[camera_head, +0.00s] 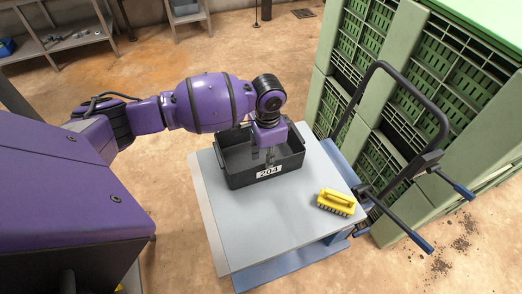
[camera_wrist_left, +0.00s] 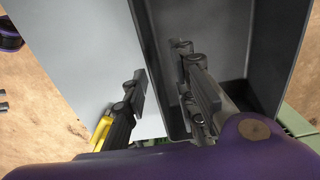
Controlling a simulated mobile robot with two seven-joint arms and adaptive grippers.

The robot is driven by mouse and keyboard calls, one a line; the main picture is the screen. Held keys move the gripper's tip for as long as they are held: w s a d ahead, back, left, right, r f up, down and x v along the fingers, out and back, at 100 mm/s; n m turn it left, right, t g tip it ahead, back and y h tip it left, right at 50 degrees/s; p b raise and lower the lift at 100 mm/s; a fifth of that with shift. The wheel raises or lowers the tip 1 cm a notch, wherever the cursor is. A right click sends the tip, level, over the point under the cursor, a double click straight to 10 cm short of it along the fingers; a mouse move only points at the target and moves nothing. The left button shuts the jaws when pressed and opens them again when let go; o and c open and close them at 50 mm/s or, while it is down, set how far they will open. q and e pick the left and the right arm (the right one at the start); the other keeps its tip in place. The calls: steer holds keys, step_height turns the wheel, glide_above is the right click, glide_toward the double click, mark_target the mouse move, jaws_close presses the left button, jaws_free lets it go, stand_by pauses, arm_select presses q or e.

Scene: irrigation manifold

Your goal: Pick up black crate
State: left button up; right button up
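The black crate (camera_head: 240,178) is an open, empty-looking box with a white "204" label on its near wall. It sits on the grey top of a cart (camera_head: 250,225). My left gripper (camera_head: 270,157) points down at the crate's near wall, by the label. In the left wrist view its two fingers (camera_wrist_left: 165,82) are apart, one outside and one inside the crate wall (camera_wrist_left: 158,60). Gaps show beside the wall, so it does not look clamped. The crate's inside floor (camera_wrist_left: 205,40) is partly hidden by the inner finger. My right gripper is not in view.
A yellow brush (camera_head: 336,202) lies on the cart top, right of the crate. A dark cart handle (camera_head: 443,110) rises at the right before stacked green crates (camera_head: 400,60). Shelves (camera_head: 65,40) stand at the back left. The cart top's front is clear.

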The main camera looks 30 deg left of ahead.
mark_target(268, 178)
arm_select(q)
steer(key=f, duration=0.1)
steer(key=d+f, duration=0.1)
steer(key=shift+f, duration=0.35)
steer(key=f, duration=0.5)
steer(key=shift+s, duration=0.2)
steer(key=shift+r, duration=0.1)
jaws_close()
steer(key=shift+w, duration=0.1)
